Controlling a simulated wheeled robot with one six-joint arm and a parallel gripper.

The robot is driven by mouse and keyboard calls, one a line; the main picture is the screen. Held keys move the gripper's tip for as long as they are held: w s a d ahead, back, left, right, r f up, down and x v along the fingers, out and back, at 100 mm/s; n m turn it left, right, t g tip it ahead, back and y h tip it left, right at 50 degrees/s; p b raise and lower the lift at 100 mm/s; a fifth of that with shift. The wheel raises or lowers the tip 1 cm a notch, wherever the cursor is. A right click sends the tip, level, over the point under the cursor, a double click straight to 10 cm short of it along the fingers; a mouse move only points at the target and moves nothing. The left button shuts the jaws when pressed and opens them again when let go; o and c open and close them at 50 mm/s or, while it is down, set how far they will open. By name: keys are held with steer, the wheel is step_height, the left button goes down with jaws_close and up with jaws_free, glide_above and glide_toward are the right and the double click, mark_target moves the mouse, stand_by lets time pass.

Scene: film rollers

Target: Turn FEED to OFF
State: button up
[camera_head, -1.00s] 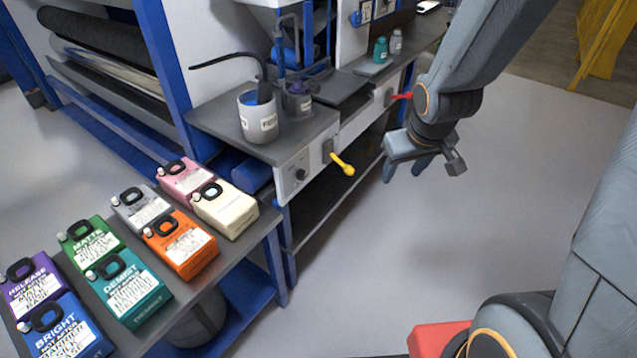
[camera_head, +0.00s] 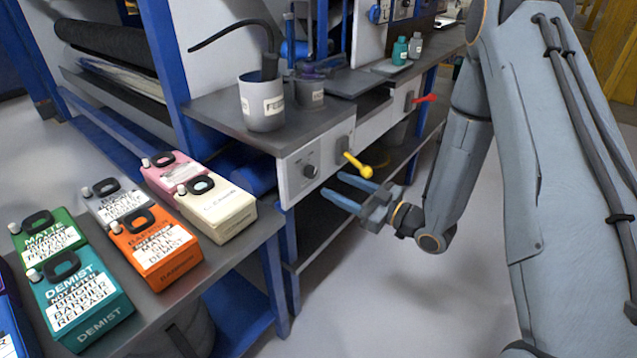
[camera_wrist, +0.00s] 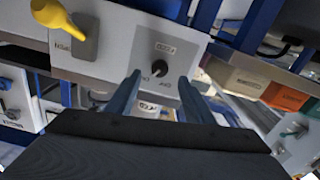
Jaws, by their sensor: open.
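A round black knob (camera_head: 309,171) sits on the white front panel (camera_head: 290,190) of the machine's bench. In the wrist view the black knob (camera_wrist: 160,67) is on a grey plate with small labels around it, too small to read surely. Its pointer direction is hard to tell. A yellow-handled lever (camera_head: 357,165) is on the same panel, right of the knob; in the wrist view it shows at the upper left (camera_wrist: 58,18). My gripper (camera_head: 333,186) is open and empty, fingers pointing at the panel, below the lever. In the wrist view the knob appears between the fingertips (camera_wrist: 159,80), apart from them.
A red lever (camera_head: 425,98) is farther right along the panel. A grey pot (camera_head: 262,105) stands on the bench above. Several coloured containers, including a cream one (camera_head: 218,212) and an orange one (camera_head: 155,250), stand on a side table at left. The floor beside the bench is clear.

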mark_target(315, 174)
steer(key=shift+x, duration=3.6)
steer(key=c, duration=1.1)
steer(key=shift+o, duration=0.3)
steer(key=n, duration=0.6)
steer(key=shift+w+r, duration=0.1)
steer(key=n, duration=0.5)
steer(key=shift+n+b, duration=0.35)
steer(key=shift+n, duration=0.05)
